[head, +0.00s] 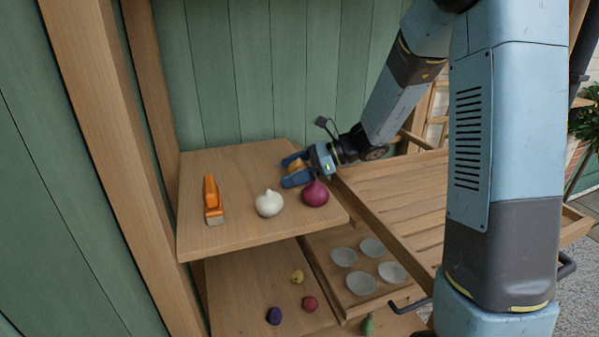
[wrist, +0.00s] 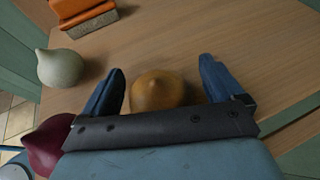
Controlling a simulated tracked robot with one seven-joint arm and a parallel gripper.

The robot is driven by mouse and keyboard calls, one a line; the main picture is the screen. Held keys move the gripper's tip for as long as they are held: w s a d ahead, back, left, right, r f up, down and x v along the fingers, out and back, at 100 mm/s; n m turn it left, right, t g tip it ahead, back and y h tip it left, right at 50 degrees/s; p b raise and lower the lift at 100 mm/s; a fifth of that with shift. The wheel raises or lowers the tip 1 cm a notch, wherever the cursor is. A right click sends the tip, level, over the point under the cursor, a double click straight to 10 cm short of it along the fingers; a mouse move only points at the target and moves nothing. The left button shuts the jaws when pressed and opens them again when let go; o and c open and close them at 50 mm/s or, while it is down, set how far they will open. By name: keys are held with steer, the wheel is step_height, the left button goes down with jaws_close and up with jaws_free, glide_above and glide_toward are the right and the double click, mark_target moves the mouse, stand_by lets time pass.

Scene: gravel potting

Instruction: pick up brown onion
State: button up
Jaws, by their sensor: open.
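The brown onion (wrist: 157,90) stands on the upper wooden shelf, between the two blue fingers of my gripper (wrist: 160,88) in the wrist view. Gaps show on both sides of it, so the fingers are open around it and not closed on it. The lower part of the onion is hidden by my gripper's body. In the head view my gripper (head: 292,171) is at the shelf's back right, and only a small part of the brown onion (head: 296,165) shows between the fingers.
A red onion (head: 315,193) is close beside my gripper, with a white onion (head: 269,203) to its left. An orange-handled brush (head: 212,200) lies farther left. A slatted wooden tray (head: 400,195) is at the right. Small items and a tray of pale discs sit below.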

steer(key=c, duration=1.1)
steer(key=shift+r, duration=0.15)
